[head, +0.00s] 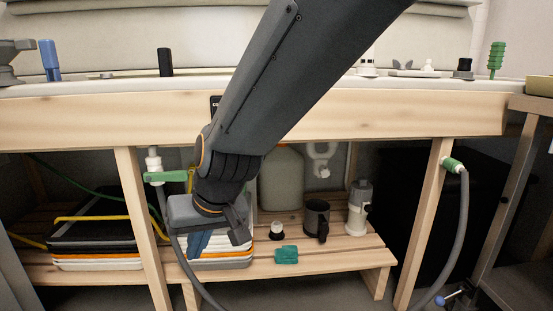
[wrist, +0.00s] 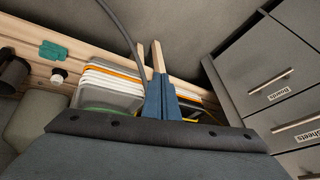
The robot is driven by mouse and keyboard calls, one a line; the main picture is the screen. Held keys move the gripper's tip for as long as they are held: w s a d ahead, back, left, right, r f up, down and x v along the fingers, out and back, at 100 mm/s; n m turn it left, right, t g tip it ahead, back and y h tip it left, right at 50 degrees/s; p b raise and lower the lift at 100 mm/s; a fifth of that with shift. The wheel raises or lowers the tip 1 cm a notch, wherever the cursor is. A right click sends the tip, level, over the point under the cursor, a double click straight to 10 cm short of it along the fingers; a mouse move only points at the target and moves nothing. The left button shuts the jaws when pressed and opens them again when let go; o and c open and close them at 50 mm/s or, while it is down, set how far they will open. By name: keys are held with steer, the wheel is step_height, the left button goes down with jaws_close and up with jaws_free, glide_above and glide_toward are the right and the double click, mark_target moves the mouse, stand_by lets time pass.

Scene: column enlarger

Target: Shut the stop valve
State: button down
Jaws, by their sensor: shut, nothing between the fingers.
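A white valve-like fitting (head: 153,164) with a green lever (head: 164,177) is at the left front leg under the sink bench. The lever lies roughly level, pointing right, and a grey hose hangs below the fitting. A small blue-ended metal handle (head: 452,296) shows at the lower right. No label shows which one is the stop valve. My gripper (head: 200,242) is shut and empty, pointing down below and right of the green lever, apart from it. In the wrist view its blue fingers (wrist: 160,98) are together, with neither handle visible.
Stacked trays (head: 98,232) lie on the slatted shelf; more are behind my gripper. A grey hose (head: 459,230) hangs at the right leg. Drawers (wrist: 285,85) show in the wrist view.

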steer(key=s+d+g+h, duration=0.3)
steer(key=s+d, duration=1.2)
steer(key=s, duration=0.3)
steer(key=d+r+m+p, duration=0.2)
steer(key=d+r+p, duration=0.5)
steer(key=r+p, duration=0.8)
steer(key=d+r+m+t+h+p, duration=0.1)
steer(key=d+r+p, duration=0.6)
steer(key=r+p, duration=0.9)
steer(key=d+r+m+t+p, duration=0.1)
steer(key=d+r+m+p, duration=0.2)
steer(key=d+r+p, duration=0.4)
step_height(320, 180, up, 8)
steer(key=p, duration=1.7)
steer(key=shift+r+h, duration=0.15)
steer(key=shift+h, duration=0.15)
steer(key=shift+g, duration=0.4)
step_height(320, 180, down, 6)
steer(key=b, duration=0.4)
steer(key=shift+w+r, duration=0.1)
steer(key=shift+r, duration=0.05)
